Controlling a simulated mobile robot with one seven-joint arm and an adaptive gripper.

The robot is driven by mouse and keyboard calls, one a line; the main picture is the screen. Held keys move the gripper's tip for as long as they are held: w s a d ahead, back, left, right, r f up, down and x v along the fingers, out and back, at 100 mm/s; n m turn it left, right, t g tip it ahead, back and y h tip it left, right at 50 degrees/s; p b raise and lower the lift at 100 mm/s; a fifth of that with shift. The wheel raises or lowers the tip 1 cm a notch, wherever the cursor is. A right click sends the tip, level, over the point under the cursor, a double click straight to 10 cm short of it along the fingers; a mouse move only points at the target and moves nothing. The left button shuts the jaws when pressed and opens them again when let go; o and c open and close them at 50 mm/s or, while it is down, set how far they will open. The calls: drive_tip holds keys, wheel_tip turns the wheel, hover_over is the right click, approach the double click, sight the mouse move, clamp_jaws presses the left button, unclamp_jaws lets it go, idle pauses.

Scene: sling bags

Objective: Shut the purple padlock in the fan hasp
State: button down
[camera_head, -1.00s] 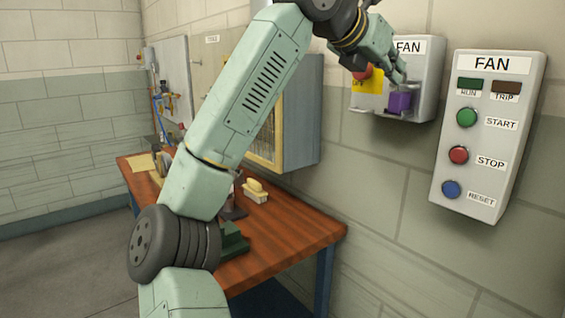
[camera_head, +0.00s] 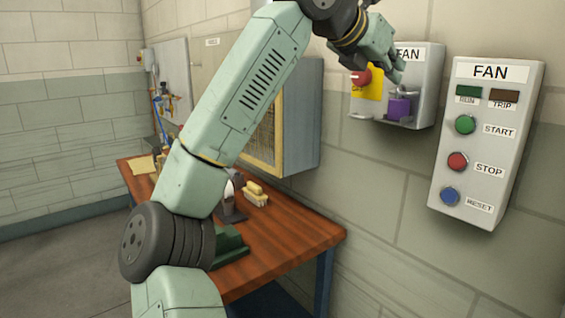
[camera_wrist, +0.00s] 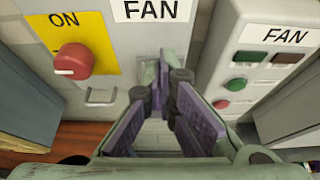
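I cannot make out the padlock apart from the pads there.
The isolator box (camera_head: 425,75) carries a red knob (camera_head: 361,77) on a yellow plate, close left of my gripper. A FAN control panel (camera_head: 530,130) with several buttons is on the wall at right. A wooden bench (camera_head: 300,240) stands below left.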

drive_tip(key=shift+r, duration=2.05)
